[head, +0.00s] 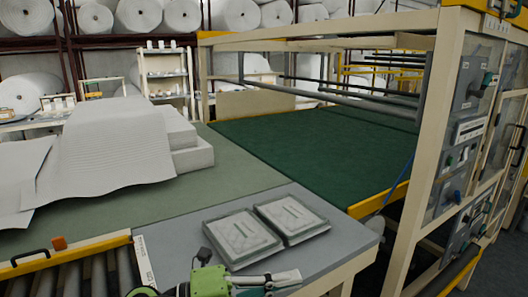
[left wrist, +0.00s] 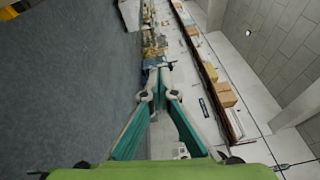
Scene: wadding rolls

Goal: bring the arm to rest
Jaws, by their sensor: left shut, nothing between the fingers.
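My left gripper (head: 294,279), with a green body and grey-and-teal fingers, shows at the bottom of the head view, in front of the grey side table. It points to the right and is shut and empty. In the left wrist view its fingers (left wrist: 157,68) meet at the tips with nothing between them. My right gripper is in neither view.
Two flat grey trays (head: 241,236) (head: 291,218) lie on the grey side table (head: 180,238). White wadding (head: 110,150) covers part of the green bench on the left. A machine frame with a control panel (head: 465,125) stands at right.

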